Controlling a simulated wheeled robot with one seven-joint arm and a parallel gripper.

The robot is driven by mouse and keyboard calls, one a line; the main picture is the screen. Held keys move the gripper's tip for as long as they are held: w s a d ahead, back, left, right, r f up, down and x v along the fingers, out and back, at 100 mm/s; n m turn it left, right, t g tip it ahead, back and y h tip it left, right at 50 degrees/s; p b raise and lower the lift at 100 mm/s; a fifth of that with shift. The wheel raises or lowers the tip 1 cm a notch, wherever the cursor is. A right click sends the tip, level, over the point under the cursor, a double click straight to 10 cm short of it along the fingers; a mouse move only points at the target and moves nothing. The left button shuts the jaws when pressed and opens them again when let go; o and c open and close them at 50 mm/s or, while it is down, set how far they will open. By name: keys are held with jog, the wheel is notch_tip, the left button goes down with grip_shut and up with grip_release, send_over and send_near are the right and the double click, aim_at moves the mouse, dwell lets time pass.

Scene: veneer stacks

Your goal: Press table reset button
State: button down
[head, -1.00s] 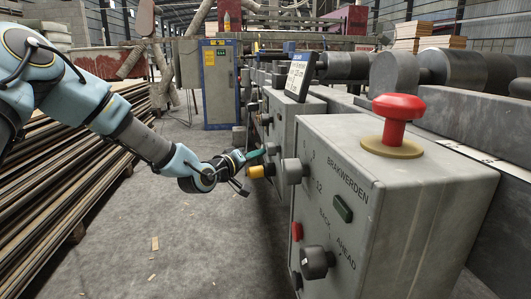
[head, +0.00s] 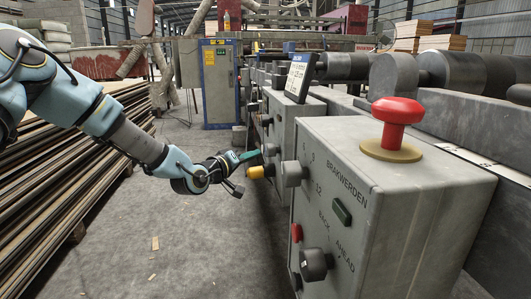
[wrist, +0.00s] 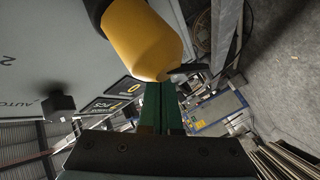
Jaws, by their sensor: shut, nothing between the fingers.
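My gripper (head: 252,155) is shut and empty, its green fingers pointing at the farther grey control box (head: 291,122). A yellow knob-like button (head: 256,172) sticks out of that box's side, just below the fingertips. In the wrist view the yellow button (wrist: 148,38) looms large above the green fingers (wrist: 160,105), close to them and partly covering their far ends. I cannot tell whether they touch. No readable label names a table reset button.
Stacked veneer (head: 75,170) lies at left. Floor between is mostly clear.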

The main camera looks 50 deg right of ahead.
jog(key=shift+a, duration=0.1)
jog(key=shift+w+a+p, duration=0.65)
jog(key=shift+w+a, duration=0.95)
jog(key=shift+a, duration=0.25)
jog(key=w+a+f+t+y+p, duration=0.1)
jog(key=w+a+f+y, duration=0.2)
jog(key=a, duration=0.7)
jog(key=w+a+f+n+t+y, duration=0.1)
jog(key=w+a+y, duration=0.35)
jog(key=a, duration=0.55)
jog(key=w+a+f+t+y+p, duration=0.15)
jog(key=a+y, duration=0.25)
jog(key=a, duration=0.6)
jog(key=s+a+r+n+g+y, duration=0.15)
jog(key=s+a, duration=0.25)
jog(key=a, duration=0.5)
jog(key=s+a+r+n+g+y, duration=0.15)
jog(key=s+a, duration=0.25)
jog(key=a, duration=0.5)
jog(key=s+a+r+n+g+y, duration=0.1)
jog(key=s+a+r+n+y, duration=0.2)
jog(key=a, duration=0.6)
notch_tip(320, 180, up, 36)
jog(key=m+p, duration=0.1)
jog(key=p, duration=3.7)
jog(key=shift+s+d+r, duration=0.15)
jog(key=shift+s+r, duration=0.1)
jog(key=shift+s, duration=0.15)
